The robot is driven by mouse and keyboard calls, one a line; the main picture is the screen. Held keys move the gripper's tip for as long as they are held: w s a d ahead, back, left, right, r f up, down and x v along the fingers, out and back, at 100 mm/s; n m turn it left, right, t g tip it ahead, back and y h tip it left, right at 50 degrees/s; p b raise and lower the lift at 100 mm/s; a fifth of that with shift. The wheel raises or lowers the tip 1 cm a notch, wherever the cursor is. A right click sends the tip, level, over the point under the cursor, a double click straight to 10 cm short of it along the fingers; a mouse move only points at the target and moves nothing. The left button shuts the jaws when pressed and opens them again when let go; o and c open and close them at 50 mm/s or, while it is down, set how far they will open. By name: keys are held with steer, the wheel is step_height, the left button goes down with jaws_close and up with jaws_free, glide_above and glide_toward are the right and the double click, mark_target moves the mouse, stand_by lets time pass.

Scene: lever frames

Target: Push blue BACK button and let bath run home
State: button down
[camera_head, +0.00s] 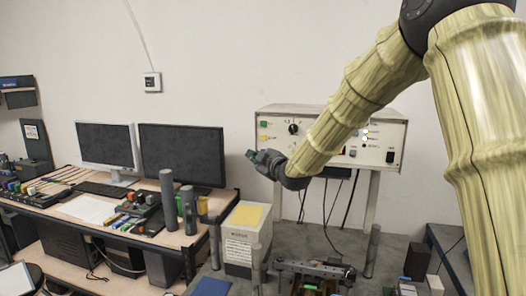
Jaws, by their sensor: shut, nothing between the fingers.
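A pale control panel (277,113) stands on legs against the wall, with green and yellow buttons and a black knob on its left part. My arm crosses its middle and hides part of its face. I cannot make out a blue BACK button on the part that shows. My gripper (251,155) is shut and empty, pointing left, near the panel's lower left corner in the picture. I cannot tell its distance from the panel. A low metal assembly (312,268) sits at the bottom centre; whether it is the bath is unclear.
A desk (62,211) on the left holds two monitors (182,154), several small coloured items and upright grey cylinders. A white box with a yellow top (246,215) stands below my gripper. A blue flat thing (212,287) lies at the bottom edge. Cables hang under the panel.

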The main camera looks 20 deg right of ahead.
steer(key=shift+w+d+p, duration=0.2)
steer(key=shift+w+d, duration=0.5)
steer(key=shift+w, duration=0.3)
steer(key=shift+w+d+p, duration=0.15)
steer(key=shift+w+d, duration=0.55)
steer(key=shift+w, duration=0.3)
steer(key=shift+w+d, duration=0.1)
steer(key=shift+w, duration=0.1)
steer(key=shift+w+d, duration=0.1)
steer(key=shift+w, duration=0.1)
